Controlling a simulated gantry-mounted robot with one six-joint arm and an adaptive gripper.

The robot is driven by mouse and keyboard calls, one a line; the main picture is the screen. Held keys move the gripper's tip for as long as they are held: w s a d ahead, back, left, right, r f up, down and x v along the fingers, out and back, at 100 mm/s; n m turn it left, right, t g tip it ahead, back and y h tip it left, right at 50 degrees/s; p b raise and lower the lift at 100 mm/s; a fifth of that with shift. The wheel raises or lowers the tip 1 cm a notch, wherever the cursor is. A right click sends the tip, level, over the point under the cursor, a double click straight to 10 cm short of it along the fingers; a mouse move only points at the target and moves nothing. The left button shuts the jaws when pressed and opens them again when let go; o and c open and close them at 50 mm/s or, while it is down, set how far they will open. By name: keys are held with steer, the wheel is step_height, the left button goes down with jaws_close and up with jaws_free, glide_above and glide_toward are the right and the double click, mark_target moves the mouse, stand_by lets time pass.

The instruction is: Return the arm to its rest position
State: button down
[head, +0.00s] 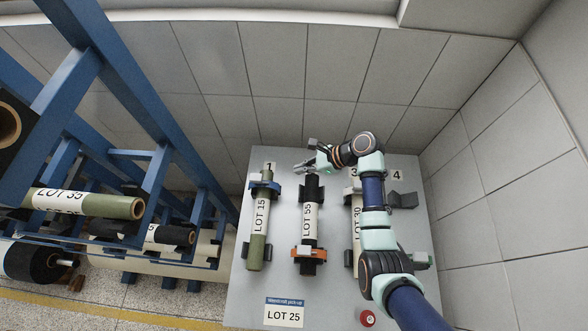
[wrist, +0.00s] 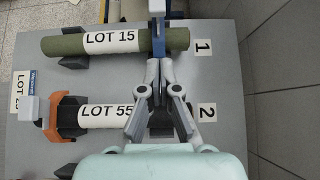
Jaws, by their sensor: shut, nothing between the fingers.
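My gripper (head: 304,167) is over the back of the grey table (head: 338,300), near the far end of the LOT 55 roll. Its fingers are shut and empty; in the wrist view they meet (wrist: 159,75) between the LOT 15 and LOT 55 rolls as seen from above. My arm bends back to the right over slots 3 and 4. The green LOT 15 roll (head: 257,249) lies in slot 1. The black LOT 55 roll (head: 311,190) lies in slot 2. The LOT 30 roll (head: 357,211) in slot 3 is partly hidden by my arm.
A blue rack (head: 130,75) with several rolls, one marked LOT 35 (head: 125,207), stands at left. Slot 4 has a dark cradle (head: 403,200) and no roll visible. A LOT 25 card (head: 285,314) and red button (head: 367,318) are at the front. Walls close the back and right.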

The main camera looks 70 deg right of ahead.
stand_by(0.4)
steer(key=w+a+r+n+h, duration=0.1)
steer(key=w+a+r+n, duration=0.35)
steer(key=a+n, duration=0.2)
steer(key=w+a+r+n+g, duration=0.1)
steer(key=w+a+r+n, duration=0.2)
steer(key=w+a+n, duration=0.3)
steer(key=w+a+r+n+h, duration=0.1)
steer(key=w+a+r+n, duration=0.3)
steer(key=a, duration=0.3)
steer(key=s+a+r+n+t+h+p, duration=0.1)
steer(key=s+a+r+n+t, duration=0.2)
steer(key=a+r+n, duration=1.2)
steer(key=a+n+t, duration=0.1)
steer(key=a, duration=0.2)
steer(key=shift+s+a, duration=0.15)
steer(key=shift+a, duration=0.2)
